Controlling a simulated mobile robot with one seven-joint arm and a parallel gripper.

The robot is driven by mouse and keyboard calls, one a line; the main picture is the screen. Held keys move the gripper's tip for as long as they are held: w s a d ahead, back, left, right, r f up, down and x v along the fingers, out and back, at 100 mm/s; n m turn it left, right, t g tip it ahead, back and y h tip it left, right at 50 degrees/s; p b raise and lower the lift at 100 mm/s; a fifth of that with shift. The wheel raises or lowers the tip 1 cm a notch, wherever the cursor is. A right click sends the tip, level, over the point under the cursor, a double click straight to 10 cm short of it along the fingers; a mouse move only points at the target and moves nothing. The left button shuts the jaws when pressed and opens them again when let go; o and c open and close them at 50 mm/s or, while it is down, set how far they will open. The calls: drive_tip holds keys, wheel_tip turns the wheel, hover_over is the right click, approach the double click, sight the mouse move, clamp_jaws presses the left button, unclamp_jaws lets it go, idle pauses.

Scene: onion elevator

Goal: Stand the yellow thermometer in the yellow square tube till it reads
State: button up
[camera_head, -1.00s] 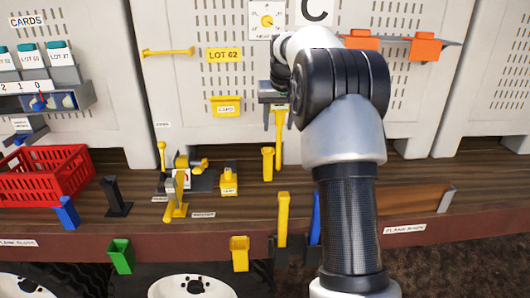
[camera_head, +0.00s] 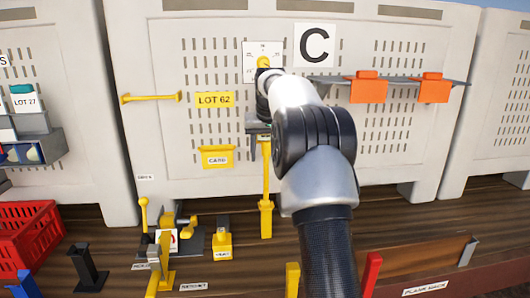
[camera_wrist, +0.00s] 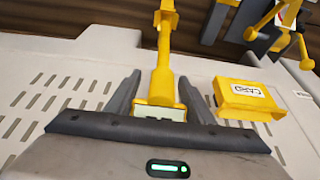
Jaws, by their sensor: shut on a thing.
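The yellow thermometer (camera_head: 266,172) hangs upright from my gripper (camera_head: 260,143), its stem pointing down. The yellow square tube (camera_head: 266,220) stands on the wooden deck right below it. The stem's lower end meets the tube's top and looks to be inside its mouth; how deep I cannot tell. In the wrist view my gripper (camera_wrist: 160,100) is shut on the thermometer's wide head (camera_wrist: 160,86), a finger on each side. The stem runs away to the tube (camera_wrist: 166,18). The thermometer's reading is not legible.
Left of the tube are a yellow card block (camera_head: 222,240) and a yellow-and-grey device (camera_head: 168,240). A plank rack (camera_head: 430,265) lies right.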

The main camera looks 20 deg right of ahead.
sight(265, 189)
drive_tip(key=shift+f+b, duration=1.2)
drive_tip(key=shift+f, duration=0.05)
drive_tip(key=shift+f+b, duration=3.4)
drive_tip(key=shift+f, duration=2.05)
drive_tip(key=o, duration=1.3)
drive_tip(key=shift+f, duration=0.1)
drive_tip(key=shift+p+v, duration=0.8)
drive_tip(key=shift+v, duration=8.05)
